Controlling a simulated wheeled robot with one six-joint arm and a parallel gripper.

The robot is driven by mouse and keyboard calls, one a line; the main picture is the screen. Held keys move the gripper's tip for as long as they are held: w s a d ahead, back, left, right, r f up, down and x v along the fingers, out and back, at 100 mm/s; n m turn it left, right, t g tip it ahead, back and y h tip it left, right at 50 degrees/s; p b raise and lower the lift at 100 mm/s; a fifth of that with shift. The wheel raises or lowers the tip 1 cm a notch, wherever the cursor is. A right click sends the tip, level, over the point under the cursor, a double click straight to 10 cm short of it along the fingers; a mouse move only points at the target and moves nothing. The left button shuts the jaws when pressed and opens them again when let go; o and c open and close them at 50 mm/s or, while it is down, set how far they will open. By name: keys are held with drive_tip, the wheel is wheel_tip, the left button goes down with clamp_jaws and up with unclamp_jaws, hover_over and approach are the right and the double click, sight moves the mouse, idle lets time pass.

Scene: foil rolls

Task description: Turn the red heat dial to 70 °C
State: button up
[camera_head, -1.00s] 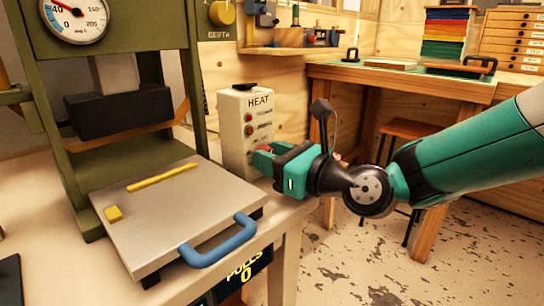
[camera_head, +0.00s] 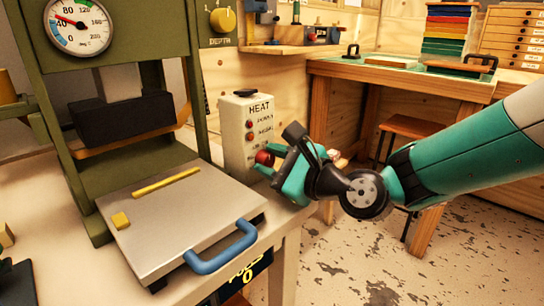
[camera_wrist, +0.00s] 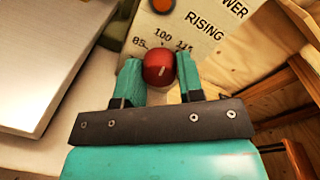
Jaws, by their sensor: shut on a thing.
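The cream heat control box (camera_head: 236,137) stands on the bench at the right of the press. Its round red heat dial (camera_head: 264,157) sits low on the front face. In the wrist view the dial (camera_wrist: 159,66) shows a short pale mark on its face, and 85, 100 and 115 are printed above it. The rest of the scale is hidden. My gripper (camera_wrist: 160,76) is shut on the dial, one teal finger on each side. In the head view my gripper (camera_head: 266,167) is tilted at the box.
The green press with its dial gauge (camera_head: 78,25) stands left of the box. A grey plate with a blue handle (camera_head: 222,252) lies in front of the press. A wooden workbench (camera_head: 400,78) and a stool are behind my arm.

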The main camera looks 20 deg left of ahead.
drive_tip(key=n, duration=0.6)
drive_tip(key=shift+s+f+h, duration=0.1)
drive_tip(key=shift+h, duration=0.2)
drive_tip(key=n+t+b, duration=0.1)
drive_tip(key=n+b, duration=0.1)
drive_tip(key=n, duration=0.3)
drive_tip(key=shift+n, duration=0.4)
drive_tip(key=o, duration=0.9)
drive_tip(key=shift+d, duration=0.1)
drive_tip(key=b+v, duration=0.2)
drive_tip(key=v, duration=1.5)
drive_tip(key=shift+s+d, duration=0.1)
drive_tip(key=shift+s, duration=0.05)
